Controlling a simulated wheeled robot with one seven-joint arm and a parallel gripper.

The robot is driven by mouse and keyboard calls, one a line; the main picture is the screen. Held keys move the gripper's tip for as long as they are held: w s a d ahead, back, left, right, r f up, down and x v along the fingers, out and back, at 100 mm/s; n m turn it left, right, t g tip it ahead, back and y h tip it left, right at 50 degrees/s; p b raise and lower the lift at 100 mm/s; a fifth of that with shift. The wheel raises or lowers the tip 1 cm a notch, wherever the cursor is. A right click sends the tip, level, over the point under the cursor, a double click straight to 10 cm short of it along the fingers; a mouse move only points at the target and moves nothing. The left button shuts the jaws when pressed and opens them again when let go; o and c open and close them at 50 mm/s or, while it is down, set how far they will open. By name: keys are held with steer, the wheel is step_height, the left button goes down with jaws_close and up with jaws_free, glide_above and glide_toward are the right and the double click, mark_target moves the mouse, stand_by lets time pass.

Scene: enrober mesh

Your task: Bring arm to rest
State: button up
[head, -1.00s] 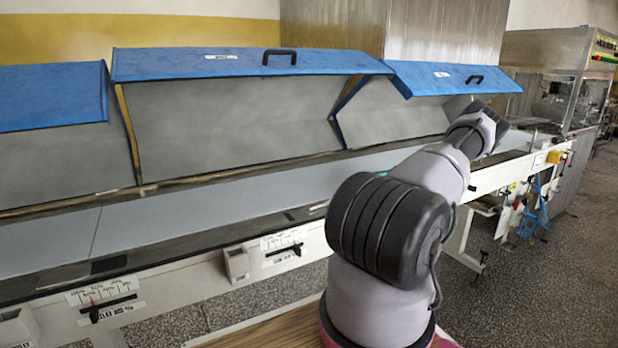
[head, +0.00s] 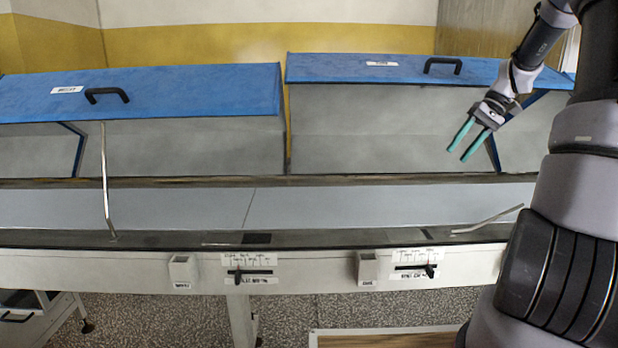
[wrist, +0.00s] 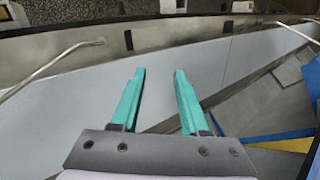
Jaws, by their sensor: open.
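My gripper (head: 457,152) is at the upper right of the head view, in front of the open grey-lined hood with the blue top (head: 400,70). Its two teal fingers are apart with nothing between them, pointing down and left. In the wrist view my gripper (wrist: 158,75) also shows open and empty over the pale grey belt (wrist: 90,115). My arm comes in from the right edge of the head view.
The long belt (head: 160,208) runs across the line. A bent metal rod (head: 106,185) stands upright at the left; another rod (head: 490,220) leans low at the right. Slider panels (head: 248,273) line the front rail. A wooden board (head: 385,340) lies below.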

steer(key=s+a+r+m+t+h, duration=0.1)
steer(key=s+a+r+t+h, duration=0.25)
steer(key=s+a+r, duration=0.65)
steer(key=s+a+r+m+t+h, duration=0.1)
steer(key=s+a+t, duration=0.3)
steer(key=s, duration=0.9)
steer(key=shift+s+a+r+m, duration=0.2)
steer(key=shift+a+r+m, duration=0.3)
steer(key=shift+a, duration=0.55)
stand_by(1.2)
